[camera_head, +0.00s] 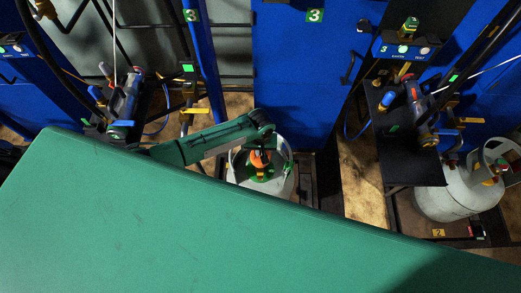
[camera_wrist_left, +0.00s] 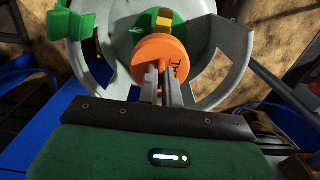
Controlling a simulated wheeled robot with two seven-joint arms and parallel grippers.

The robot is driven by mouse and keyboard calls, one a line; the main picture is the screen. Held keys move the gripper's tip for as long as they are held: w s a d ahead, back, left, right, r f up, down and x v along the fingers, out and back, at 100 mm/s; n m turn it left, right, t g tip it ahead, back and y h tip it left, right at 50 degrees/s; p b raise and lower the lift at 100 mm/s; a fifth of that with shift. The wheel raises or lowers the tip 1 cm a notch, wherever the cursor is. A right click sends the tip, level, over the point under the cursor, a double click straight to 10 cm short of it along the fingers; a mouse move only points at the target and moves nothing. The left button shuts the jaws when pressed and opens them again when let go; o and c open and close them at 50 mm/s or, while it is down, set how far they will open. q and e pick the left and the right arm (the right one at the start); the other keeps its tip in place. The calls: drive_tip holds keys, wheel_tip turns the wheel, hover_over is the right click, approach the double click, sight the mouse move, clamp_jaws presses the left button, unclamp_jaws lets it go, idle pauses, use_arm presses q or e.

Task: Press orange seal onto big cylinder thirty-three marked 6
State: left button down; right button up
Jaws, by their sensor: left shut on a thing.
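The orange seal (camera_head: 259,157) is at the top of the big grey-white cylinder (camera_head: 283,187) in the middle of the head view. My left gripper (camera_head: 262,150) is over the cylinder. In the left wrist view, its fingers (camera_wrist_left: 163,85) are shut on the orange seal (camera_wrist_left: 158,58), which bears dark lettering. The seal is in front of the brass and green valve (camera_wrist_left: 163,20), inside the cylinder's cut-out collar (camera_wrist_left: 235,62). I cannot tell whether seal and valve touch. The 6 mark is not readable. My right gripper is not in view.
Another grey cylinder (camera_head: 445,198) stands at the right, near a yellow tag 2 (camera_head: 438,232). A dark shelf (camera_head: 405,165) with a filling tool stands between them. Blue panels (camera_head: 300,75) close off the back. Hoses hang at left and right.

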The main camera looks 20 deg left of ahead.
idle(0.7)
use_arm(q)
drive_tip(key=shift+p, duration=0.4)
idle(0.3)
drive_tip(key=shift+p, duration=0.4)
drive_tip(key=shift+f+b, duration=0.75)
drive_tip(key=shift+f, duration=0.95)
drive_tip(key=c, duration=1.5)
unclamp_jaws()
wheel_tip(320, 180, up, 14)
drive_tip(key=shift+f, duration=0.1)
